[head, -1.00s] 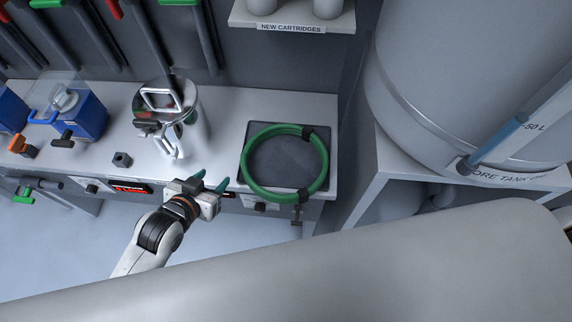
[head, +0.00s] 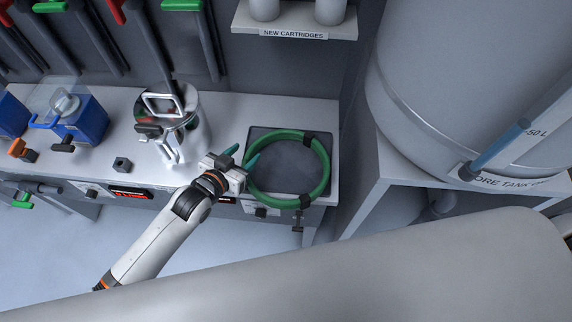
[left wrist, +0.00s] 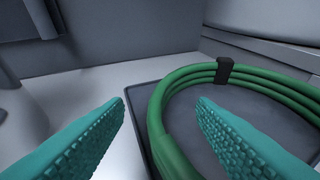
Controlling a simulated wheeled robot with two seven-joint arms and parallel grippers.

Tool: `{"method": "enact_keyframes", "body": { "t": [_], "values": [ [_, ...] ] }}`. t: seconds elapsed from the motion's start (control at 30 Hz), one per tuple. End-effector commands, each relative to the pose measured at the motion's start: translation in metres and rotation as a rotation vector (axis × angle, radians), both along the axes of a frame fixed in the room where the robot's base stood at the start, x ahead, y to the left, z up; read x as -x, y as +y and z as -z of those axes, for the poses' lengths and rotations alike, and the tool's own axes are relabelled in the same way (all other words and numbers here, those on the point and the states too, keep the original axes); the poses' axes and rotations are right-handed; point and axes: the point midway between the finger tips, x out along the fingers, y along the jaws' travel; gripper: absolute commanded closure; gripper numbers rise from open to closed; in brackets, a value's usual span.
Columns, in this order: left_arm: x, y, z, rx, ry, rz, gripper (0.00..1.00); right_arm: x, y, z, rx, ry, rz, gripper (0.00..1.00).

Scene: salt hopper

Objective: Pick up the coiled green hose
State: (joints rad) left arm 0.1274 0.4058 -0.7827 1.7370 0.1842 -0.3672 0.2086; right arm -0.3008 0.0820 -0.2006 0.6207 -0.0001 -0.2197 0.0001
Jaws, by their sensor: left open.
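The coiled green hose (head: 326,165) lies on a dark square mat (head: 285,158) at the right end of the bench, with black ties around its coils. My left gripper (head: 241,157) is open at the left edge of the coil, its teal fingers pointing toward it. In the left wrist view the hose (left wrist: 158,125) shows between the two fingertips (left wrist: 160,101), nearer the right finger, which overlaps the inside of the coil. The left finger is over the pale bench top. I cannot tell whether a finger touches the hose. My right gripper is not in view.
A shiny metal jug (head: 184,125) stands on the bench left of the gripper. A small dark block (head: 122,164) and blue containers (head: 84,122) are farther left. A large grey tank (head: 460,90) stands at the right. A shelf labelled new cartridges (head: 293,24) hangs above.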

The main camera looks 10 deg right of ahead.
Motion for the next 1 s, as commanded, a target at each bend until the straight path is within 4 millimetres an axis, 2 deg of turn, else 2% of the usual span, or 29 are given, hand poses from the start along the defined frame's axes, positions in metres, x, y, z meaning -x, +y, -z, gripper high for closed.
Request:
{"method": "enact_keyframes", "body": {
  "t": [0.2, 0.5, 0.8, 1.0],
  "values": [
    [-0.019, -0.018, 0.011, 0.0, 0.0, -0.001, 0.49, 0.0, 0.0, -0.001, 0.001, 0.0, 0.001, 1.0],
    [-0.022, -0.02, 0.012, -0.001, -0.001, -0.001, 0.51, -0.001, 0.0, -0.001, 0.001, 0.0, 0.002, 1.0],
    [-0.021, -0.02, 0.012, 0.0, 0.0, -0.001, 1.0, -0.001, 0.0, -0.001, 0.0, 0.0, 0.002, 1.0],
    [-0.022, -0.02, 0.01, 0.005, -0.003, -0.001, 1.0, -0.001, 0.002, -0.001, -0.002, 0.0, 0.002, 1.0]
  ]
}}
